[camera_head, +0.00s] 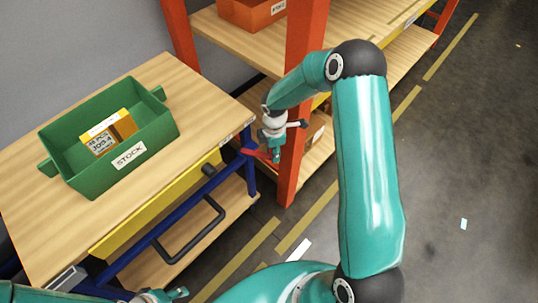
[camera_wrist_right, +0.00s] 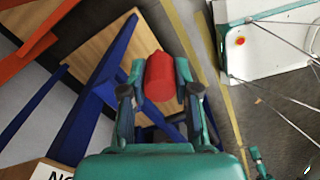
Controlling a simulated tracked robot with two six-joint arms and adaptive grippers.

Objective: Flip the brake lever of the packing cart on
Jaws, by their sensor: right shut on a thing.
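The packing cart (camera_head: 200,92) has a wooden top and a blue frame and stands at left in the head view. Its red brake lever (camera_head: 257,153) sticks out at the cart's right corner, beside the blue leg. My right gripper (camera_head: 274,156) reaches down to it there. In the right wrist view the red lever grip (camera_wrist_right: 160,78) lies between the two fingers of my right gripper (camera_wrist_right: 160,85), which are shut on it. Part of the lever is hidden behind the gripper. My left gripper (camera_head: 165,295) shows only partly at the bottom edge, and its fingers are unclear.
A green STOCK bin (camera_head: 125,155) with a box in it sits on the cart top. A black handle (camera_head: 190,235) juts from the cart's near side. Open floor (camera_head: 470,170) lies at right.

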